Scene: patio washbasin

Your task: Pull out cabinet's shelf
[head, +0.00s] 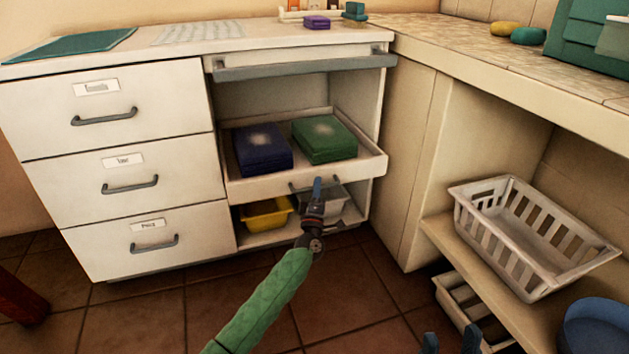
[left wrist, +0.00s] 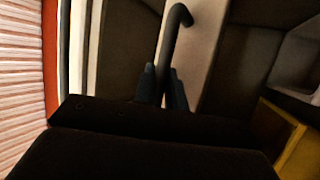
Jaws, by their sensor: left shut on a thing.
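The cabinet's shelf (head: 250,187) is a cream tray with low sides, sticking out a little from the open cabinet bay. A dark blue box (head: 262,149) and a green box (head: 324,139) lie on it. A grey bar handle (head: 300,185) is on its front; it also shows in the left wrist view (left wrist: 181,14). My left gripper (head: 317,188) is at the handle, its fingers (left wrist: 163,80) closed around the bar. It hides part of the handle. My right gripper (head: 451,341) shows only its two fingertips, apart, at the bottom edge, far from the shelf.
Below the shelf are a yellow bin (head: 266,213) and a grey-white bin (head: 322,205). White drawers (head: 108,105) stand at left. A raised grey-edged panel (head: 306,66) is above the bay. At right, a white basket (head: 535,235) stands on a low ledge. Floor ahead is clear.

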